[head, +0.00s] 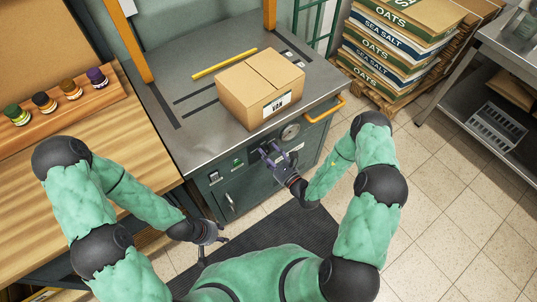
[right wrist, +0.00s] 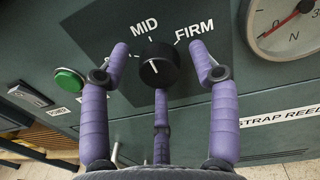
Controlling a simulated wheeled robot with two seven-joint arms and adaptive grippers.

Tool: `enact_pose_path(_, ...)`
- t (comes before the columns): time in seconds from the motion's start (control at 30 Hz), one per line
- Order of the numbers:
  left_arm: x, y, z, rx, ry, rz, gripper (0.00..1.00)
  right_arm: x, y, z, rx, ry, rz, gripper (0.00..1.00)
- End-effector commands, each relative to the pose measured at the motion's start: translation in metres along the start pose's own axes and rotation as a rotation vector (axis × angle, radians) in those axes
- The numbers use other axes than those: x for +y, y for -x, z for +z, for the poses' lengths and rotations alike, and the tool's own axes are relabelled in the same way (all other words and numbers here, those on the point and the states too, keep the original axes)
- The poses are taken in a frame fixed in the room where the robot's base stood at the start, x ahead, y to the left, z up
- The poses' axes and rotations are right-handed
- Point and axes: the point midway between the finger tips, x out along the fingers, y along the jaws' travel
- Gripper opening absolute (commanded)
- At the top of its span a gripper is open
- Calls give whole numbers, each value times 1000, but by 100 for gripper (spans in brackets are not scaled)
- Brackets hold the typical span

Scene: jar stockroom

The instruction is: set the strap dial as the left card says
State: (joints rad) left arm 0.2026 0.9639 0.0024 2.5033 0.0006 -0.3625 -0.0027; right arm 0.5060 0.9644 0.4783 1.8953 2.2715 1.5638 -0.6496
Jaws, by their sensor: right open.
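The strap dial (right wrist: 158,66) is a round black knob on the machine's dark green front panel. A pale mark on its face runs roughly up and down. MID shows above it and FIRM to its upper right; any label to its left is hidden by a finger. My right gripper (right wrist: 160,75) is open, its purple fingers around the dial with gaps at both sides. In the head view my right gripper (head: 270,152) is at the panel and covers the dial. My left gripper (head: 212,241) is open and empty, low before the machine. I cannot make out the left card.
A green button (right wrist: 69,80) and a gauge (right wrist: 295,25) flank the dial. A carton (head: 258,86) and a yellow rod (head: 224,64) lie on the machine top (head: 200,140). An orange handle (head: 326,110) sticks out at right. Several jars (head: 70,89) stand at left.

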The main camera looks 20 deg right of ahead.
Motion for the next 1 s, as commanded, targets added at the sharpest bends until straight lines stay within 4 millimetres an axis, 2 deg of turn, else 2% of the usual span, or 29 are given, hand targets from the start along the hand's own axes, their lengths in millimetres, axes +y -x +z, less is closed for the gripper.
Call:
enact_pose_path(0.2,0,0,0,0,0,0,40,0,0,0,0,0,0,62)
enact_pose_path(0.4,0,0,0,0,0,0,40,0,0,0,0,0,0,5)
enact_pose_path(0.73,1,3,0,0,0,0,40,0,0,1,-2,-23,1,5)
enact_pose_path(1.0,6,17,1,0,0,0,40,0,0,3,-9,-161,0,5)
